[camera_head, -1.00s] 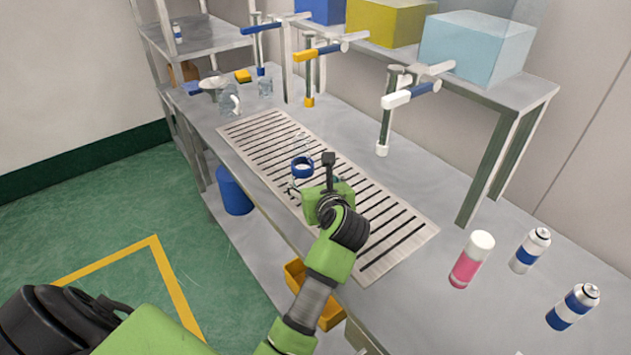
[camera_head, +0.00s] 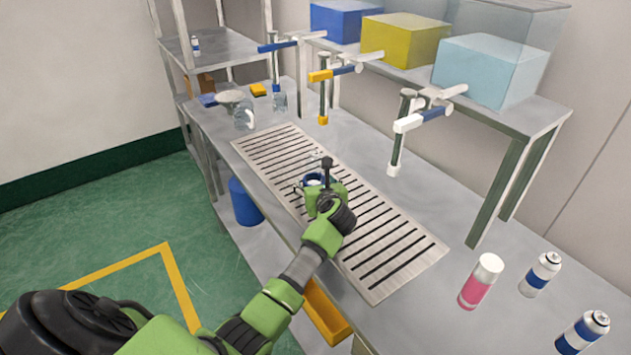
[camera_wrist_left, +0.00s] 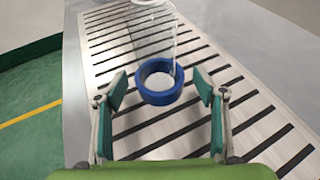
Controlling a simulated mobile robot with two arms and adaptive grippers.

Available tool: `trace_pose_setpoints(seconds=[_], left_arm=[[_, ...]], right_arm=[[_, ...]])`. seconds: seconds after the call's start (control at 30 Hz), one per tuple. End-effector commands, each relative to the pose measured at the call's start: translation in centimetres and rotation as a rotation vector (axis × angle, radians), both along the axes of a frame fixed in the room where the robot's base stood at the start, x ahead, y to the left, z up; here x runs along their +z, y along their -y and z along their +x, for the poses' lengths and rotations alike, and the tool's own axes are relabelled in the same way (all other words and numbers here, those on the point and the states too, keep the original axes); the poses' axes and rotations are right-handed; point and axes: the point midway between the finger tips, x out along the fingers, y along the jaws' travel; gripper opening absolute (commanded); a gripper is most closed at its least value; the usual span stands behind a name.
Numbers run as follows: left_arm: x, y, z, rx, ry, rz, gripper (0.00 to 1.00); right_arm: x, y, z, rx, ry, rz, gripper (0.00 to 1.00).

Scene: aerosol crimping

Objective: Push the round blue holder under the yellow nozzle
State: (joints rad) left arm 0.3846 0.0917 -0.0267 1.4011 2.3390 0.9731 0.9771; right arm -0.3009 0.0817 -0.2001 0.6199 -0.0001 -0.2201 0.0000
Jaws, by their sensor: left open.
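The round blue holder (camera_head: 313,180) is a ring on the slotted metal grate, partly hidden by my gripper in the head view. In the left wrist view the blue holder (camera_wrist_left: 158,98) lies between the fingertips, with a small gap on each side. A clear vessel (camera_wrist_left: 150,28) seems to stand in it. My left gripper (camera_head: 316,184) is open around the near side of the holder; its spread fingers also show in the left wrist view (camera_wrist_left: 160,90). The yellow nozzle (camera_head: 322,120) hangs beyond the holder, towards the back of the bench. My right gripper is not in view.
The grate (camera_head: 400,262) lies along the bench. A blue nozzle (camera_head: 275,47) and a white nozzle (camera_head: 393,169) flank the yellow one. A pink bottle (camera_head: 476,290) and two cans stand at right. A clear jug (camera_head: 243,118) stands at the far end.

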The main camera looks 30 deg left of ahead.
Motion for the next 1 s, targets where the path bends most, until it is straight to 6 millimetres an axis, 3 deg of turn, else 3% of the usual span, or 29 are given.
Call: trace_pose_setpoints(seconds=[0.43,0.6,1.0], left_arm=[[-0.29,-0.52,0.46,0.001,0.0,0.0,0.64],[-0.28,-0.5,0.46,0.001,0.0,0.0,0.22],[-0.32,-0.07,0.7,0.001,0.0,0.0,0.22]], right_arm=[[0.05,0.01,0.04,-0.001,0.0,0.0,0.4],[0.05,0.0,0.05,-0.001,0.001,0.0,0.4],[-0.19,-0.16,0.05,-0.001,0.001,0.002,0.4]])
